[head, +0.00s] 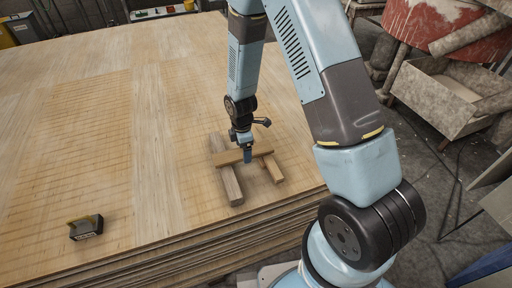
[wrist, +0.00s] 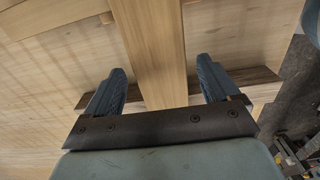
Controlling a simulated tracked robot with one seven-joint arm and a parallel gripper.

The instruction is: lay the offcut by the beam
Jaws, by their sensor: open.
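A pale wooden plank (head: 234,157) lies across two other pieces of wood, a longer greyish beam (head: 232,186) on the left and a shorter brown piece (head: 274,171) on the right. I cannot tell for certain which piece is the offcut. My gripper (head: 248,157) is down at the plank, between the two supports. In the wrist view my open fingers stand either side of the plank (wrist: 155,45), and a darker wood piece (wrist: 258,80) crosses beneath it. The finger on the far side is hidden in the head view.
All this rests near the front right edge of a large veneer stack (head: 160,200).

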